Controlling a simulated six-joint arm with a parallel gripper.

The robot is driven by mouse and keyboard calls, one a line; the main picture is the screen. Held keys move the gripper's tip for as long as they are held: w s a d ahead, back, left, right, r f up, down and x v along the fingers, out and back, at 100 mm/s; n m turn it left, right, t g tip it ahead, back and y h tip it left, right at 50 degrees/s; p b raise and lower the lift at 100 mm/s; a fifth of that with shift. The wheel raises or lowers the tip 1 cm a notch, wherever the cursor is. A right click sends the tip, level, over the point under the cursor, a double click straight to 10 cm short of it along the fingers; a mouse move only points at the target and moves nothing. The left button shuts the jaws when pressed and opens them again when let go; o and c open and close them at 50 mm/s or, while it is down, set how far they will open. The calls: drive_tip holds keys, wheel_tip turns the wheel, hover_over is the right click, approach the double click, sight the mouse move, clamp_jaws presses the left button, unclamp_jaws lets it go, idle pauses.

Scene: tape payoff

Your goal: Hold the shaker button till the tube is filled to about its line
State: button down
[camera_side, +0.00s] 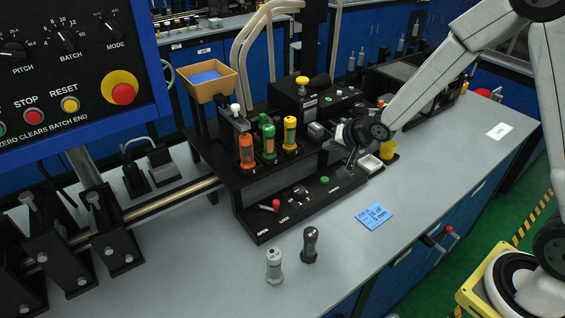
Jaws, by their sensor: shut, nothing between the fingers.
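Three capped tubes stand upright in a black block: an orange tube (246,151), a green tube (268,140) and a yellow tube (290,133). I cannot tell which one the task means, and no fill line is readable. A green button (324,180) sits on the low black front panel (300,200); no label shows that it is the shaker button. My gripper (351,166) is shut and empty, pointing down at the right end of the block, to the right of the green button. My wrist partly hides the equipment behind it, and the fingertips are small and dark.
A red-knobbed lever (276,205) stands on the front panel. A tan hopper (207,80) with blue contents is behind. A yellow cup (388,150) is right. The right bench top is mostly clear.

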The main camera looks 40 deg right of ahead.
sight(327, 181)
drive_tip(key=shift+f, duration=4.15)
drive_tip(key=shift+f, duration=0.85)
idle(3.0)
